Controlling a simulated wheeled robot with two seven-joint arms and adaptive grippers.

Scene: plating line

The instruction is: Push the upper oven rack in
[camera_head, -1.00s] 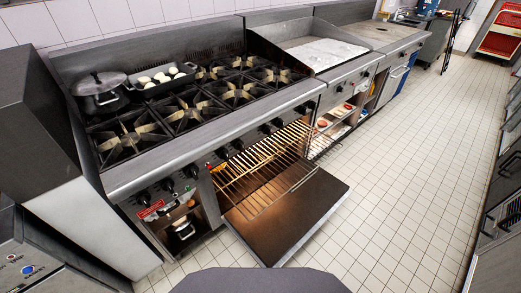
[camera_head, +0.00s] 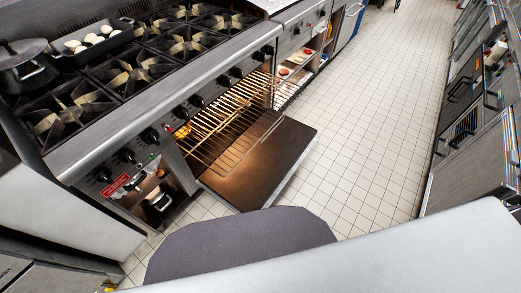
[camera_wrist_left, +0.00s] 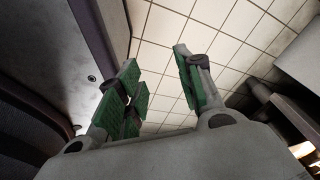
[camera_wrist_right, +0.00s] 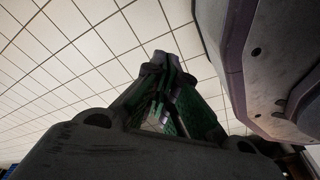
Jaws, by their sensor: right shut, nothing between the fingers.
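The oven below the range stands open in the head view, lit inside. A wire oven rack (camera_head: 220,122) sticks out of it above the dropped oven door (camera_head: 272,150). Rack bars overlap there, and I cannot clearly separate an upper rack from a lower one. Neither gripper shows in the head view. In the left wrist view my left gripper (camera_wrist_left: 160,85) has its green-padded fingers apart with nothing between them. In the right wrist view my right gripper (camera_wrist_right: 165,65) has its fingertips together and is empty. Both have floor tiles behind them, away from the rack.
The cooktop holds a lidded pot (camera_head: 24,68) and a black pan (camera_head: 95,44) with white round items. An open cubby (camera_head: 158,195) lies left of the oven. Shelves (camera_head: 292,72) with food lie to its right. Tiled floor (camera_head: 365,130) is clear up to the counters (camera_head: 475,120) at right.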

